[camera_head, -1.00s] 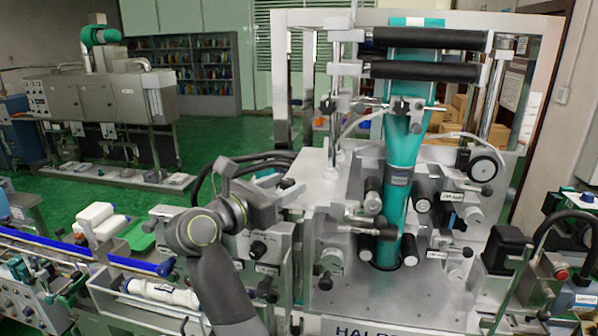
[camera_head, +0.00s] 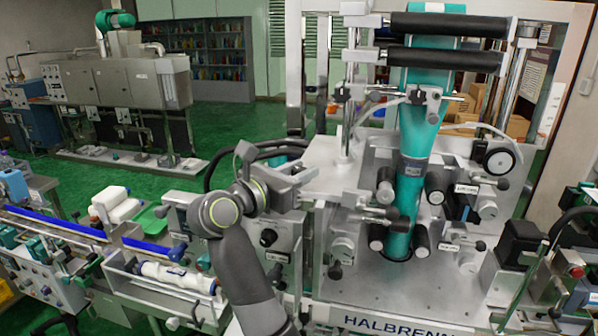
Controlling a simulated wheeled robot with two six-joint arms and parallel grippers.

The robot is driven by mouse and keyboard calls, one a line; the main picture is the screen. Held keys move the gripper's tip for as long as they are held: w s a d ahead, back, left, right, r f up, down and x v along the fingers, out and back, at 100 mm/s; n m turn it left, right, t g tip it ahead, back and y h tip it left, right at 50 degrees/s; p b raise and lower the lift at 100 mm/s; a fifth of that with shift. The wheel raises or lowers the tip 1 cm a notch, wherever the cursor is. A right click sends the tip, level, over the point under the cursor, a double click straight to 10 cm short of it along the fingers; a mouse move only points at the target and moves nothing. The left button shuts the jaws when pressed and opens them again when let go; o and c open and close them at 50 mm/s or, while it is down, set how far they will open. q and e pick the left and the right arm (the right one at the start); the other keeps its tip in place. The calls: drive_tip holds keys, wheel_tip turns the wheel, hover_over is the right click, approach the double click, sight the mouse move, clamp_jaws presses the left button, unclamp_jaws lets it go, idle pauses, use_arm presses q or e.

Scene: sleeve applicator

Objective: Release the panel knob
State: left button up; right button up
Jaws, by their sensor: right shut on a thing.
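My right gripper (camera_head: 303,180) is at the upper edge of the grey side panel (camera_head: 287,232), left of the machine's main column. It is shut on what appears to be the panel knob, but its own wrist and fingers mostly hide the knob. A black knob (camera_head: 268,237) shows lower on the panel's face, below the gripper and apart from it. My left gripper is not in view.
The teal sleeve (camera_head: 408,195) runs down between black rollers to the right. A metal plate (camera_head: 335,160) and a horizontal black-tipped rod (camera_head: 375,212) are close to the gripper's right. A conveyor with blue rails (camera_head: 60,222) lies left.

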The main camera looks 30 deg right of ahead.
drive_tip(key=shift+n+t, duration=0.3)
drive_tip(key=shift+t, duration=0.1)
drive_tip(key=n+t+y, duration=0.1)
drive_tip(key=n+t, duration=0.1)
drive_tip(key=t, duration=0.1)
drive_tip(key=n+t+y, duration=0.2)
drive_tip(key=t, duration=0.1)
drive_tip(key=shift+s+d, duration=0.1)
drive_tip(key=shift+n+t+y, duration=2)
drive_tip(key=shift+n+y, duration=0.1)
drive_tip(key=shift+y, duration=0.3)
drive_tip(key=shift+n+t+y, duration=0.3)
drive_tip(key=shift+y, duration=0.1)
drive_tip(key=o, duration=0.9)
drive_tip(key=shift+o, duration=0.2)
